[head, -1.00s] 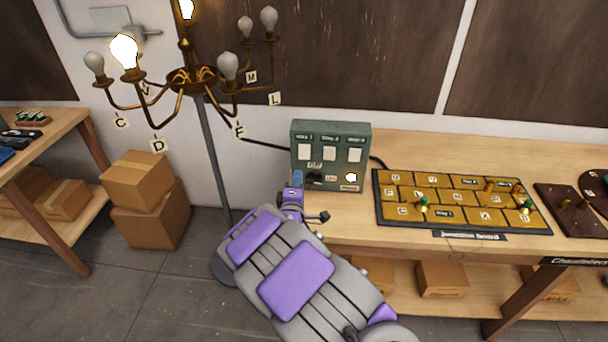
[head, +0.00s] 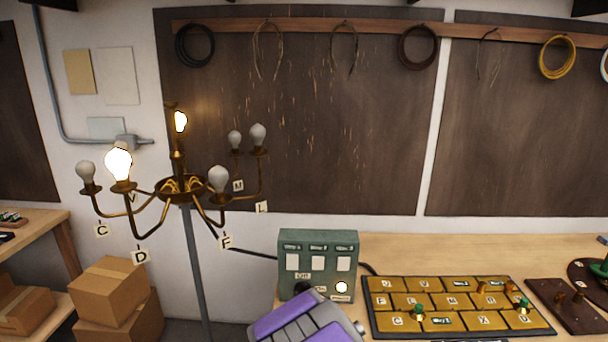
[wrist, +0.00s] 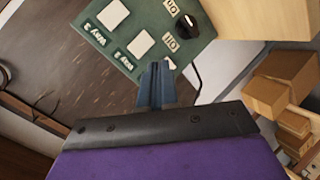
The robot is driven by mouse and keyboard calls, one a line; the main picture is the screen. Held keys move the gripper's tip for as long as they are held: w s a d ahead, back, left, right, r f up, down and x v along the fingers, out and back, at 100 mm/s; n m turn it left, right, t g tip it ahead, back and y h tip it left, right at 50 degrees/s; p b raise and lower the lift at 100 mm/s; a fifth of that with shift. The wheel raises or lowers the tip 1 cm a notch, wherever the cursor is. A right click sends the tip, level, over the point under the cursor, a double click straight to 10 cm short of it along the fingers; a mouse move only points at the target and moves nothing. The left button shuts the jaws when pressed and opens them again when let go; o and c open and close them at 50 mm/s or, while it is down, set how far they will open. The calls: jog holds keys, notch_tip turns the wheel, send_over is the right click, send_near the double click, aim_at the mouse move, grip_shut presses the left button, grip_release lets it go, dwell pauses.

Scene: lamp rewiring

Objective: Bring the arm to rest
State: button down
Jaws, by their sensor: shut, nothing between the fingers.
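My gripper (wrist: 155,70) shows in the wrist view as blue fingers shut together with nothing between them. It is in front of the green control box (wrist: 150,35), near its lower edge; I cannot tell whether it touches. In the head view, my purple and grey arm reaches up from the bottom edge to the front of the green box (head: 318,240). The fingers are not clearly visible there. The box has three white switch plates, a dark knob beside an "Off" label, and a glowing round light.
A brass chandelier (head: 180,188) stands left of the box, with two bulbs lit and the others dark. A jumper board (head: 440,301) with gold tiles lies on the bench right of the box. Cardboard boxes (head: 108,285) are stacked at lower left. Coiled wires hang on the wall.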

jog(key=s+d+r+m+g, duration=0.2)
jog(key=s+d+m+g, duration=0.1)
jog(key=s, duration=1.2)
jog(key=s+d+r+m+g+y, duration=0.1)
jog(key=s+d+m+g, duration=0.3)
jog(key=s, duration=1.2)
jog(key=s+d+r+m+g, duration=0.3)
jog(key=s+g, duration=0.4)
jog(key=s, duration=0.9)
jog(key=shift+d+m+g, duration=0.3)
jog(key=shift+d+m, duration=0.4)
jog(key=shift+d, duration=0.55)
jog(key=shift+s, duration=0.1)
jog(key=shift+d, duration=0.4)
jog(key=shift+a, duration=0.1)
